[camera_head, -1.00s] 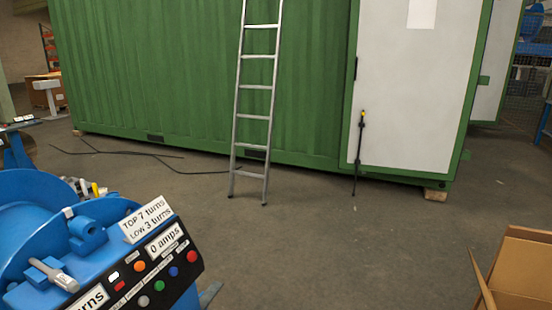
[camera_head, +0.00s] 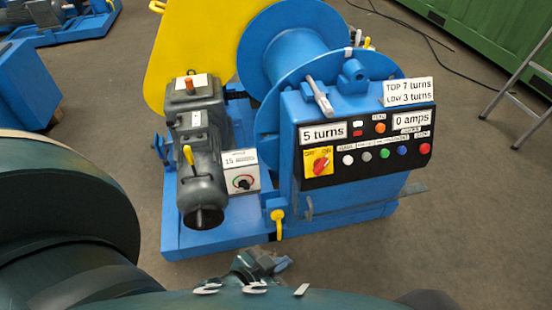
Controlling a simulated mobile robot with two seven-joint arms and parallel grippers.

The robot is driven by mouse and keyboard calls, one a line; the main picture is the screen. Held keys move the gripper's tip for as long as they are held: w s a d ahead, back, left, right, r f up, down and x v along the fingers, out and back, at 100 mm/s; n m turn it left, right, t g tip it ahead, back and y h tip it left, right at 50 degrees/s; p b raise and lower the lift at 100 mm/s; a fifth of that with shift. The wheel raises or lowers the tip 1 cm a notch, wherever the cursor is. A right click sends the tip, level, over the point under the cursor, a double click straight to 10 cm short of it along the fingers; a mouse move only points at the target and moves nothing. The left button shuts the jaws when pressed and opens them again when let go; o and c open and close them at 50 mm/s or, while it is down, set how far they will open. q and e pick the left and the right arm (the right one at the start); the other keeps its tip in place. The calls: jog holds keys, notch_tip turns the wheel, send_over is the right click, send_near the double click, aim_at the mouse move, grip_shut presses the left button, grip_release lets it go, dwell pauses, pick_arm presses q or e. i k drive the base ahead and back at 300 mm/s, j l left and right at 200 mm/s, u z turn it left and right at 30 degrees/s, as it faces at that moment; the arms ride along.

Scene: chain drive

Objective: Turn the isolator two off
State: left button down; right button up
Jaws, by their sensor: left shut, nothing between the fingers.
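A red rotary knob on a yellow plate (camera_head: 320,162) is at the left of the black front panel of the blue winch. It looks like an isolator switch; small marks above it seem to read off and on. The knob looks tilted towards the upper right. No number for it can be read, so I cannot tell if it is isolator two. My left gripper (camera_head: 262,266) is low in the middle, in front of the winch base, shut and empty, partly hidden by my own arm. It is apart from the knob. My right gripper is not seen.
The black panel (camera_head: 370,147) has several coloured buttons and signs reading 5 turns and 0 amps. A small dial box (camera_head: 240,180) and a grey motor (camera_head: 200,150) are left of it. A yellow handle (camera_head: 277,224) juts near the base.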

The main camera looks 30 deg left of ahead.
aim_at(319, 164)
jog(key=u, duration=0.55)
jog(key=i+j+z, duration=0.35)
jog(key=i+j, duration=0.35)
